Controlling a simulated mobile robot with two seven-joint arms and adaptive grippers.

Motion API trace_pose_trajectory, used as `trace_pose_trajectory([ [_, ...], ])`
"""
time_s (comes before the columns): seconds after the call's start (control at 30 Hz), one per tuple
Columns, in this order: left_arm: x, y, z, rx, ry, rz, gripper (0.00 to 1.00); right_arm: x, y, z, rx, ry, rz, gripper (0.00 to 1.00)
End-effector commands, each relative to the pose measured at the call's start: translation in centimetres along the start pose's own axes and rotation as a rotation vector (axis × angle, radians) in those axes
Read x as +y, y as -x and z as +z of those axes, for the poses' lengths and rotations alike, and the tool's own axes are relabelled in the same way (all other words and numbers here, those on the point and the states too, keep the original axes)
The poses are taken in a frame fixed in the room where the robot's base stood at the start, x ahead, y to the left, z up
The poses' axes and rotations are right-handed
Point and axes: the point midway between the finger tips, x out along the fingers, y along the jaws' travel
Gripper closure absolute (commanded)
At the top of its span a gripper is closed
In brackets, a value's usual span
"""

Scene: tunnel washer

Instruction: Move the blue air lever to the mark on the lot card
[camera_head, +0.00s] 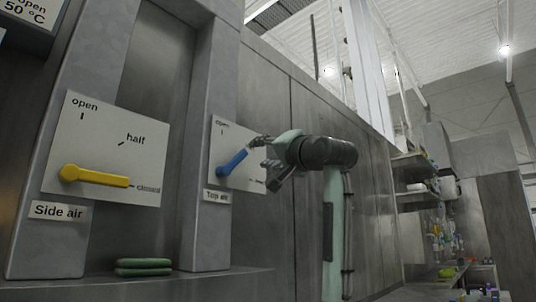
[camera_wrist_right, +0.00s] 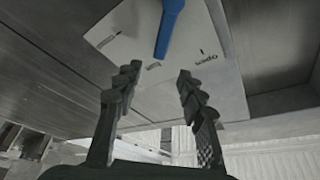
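The blue air lever (camera_head: 232,163) sits on a white dial plate (camera_head: 225,137) above a "Top air" label. It slants up and right from its pivot. In the right wrist view the blue lever (camera_wrist_right: 170,22) points near the middle mark, with "open" printed to its right. My right gripper (camera_head: 265,153) is at the plate's right side, near the lever's free end. In the right wrist view my right gripper (camera_wrist_right: 157,76) has its fingers apart with nothing between them; the lever lies beyond the tips. A partly cut-off card (camera_head: 33,11) at top left reads "open 50 °C". My left gripper is out of view.
A yellow lever (camera_head: 95,177) on another plate, labelled "Side air" (camera_head: 58,211), points at "closed". Folded green cloths (camera_head: 143,267) lie on the ledge below. A grey pillar (camera_head: 210,100) stands behind the blue lever's plate. Shelves with items (camera_head: 415,175) stand far right.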

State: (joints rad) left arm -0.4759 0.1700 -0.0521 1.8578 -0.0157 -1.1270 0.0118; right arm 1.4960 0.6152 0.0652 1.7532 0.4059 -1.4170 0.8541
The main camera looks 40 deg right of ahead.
Motion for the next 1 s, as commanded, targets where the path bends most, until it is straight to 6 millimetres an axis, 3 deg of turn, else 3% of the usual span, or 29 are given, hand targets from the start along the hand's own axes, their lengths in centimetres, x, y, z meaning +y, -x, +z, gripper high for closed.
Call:
trace_pose_trajectory([
  [0.23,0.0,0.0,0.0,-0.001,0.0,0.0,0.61,0.0,2.3,0.0,-0.001,0.001,0.0,0.6],
  [1.0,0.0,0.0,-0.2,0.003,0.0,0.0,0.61,0.0,2.4,0.0,0.0,0.0,0.0,0.6],
])
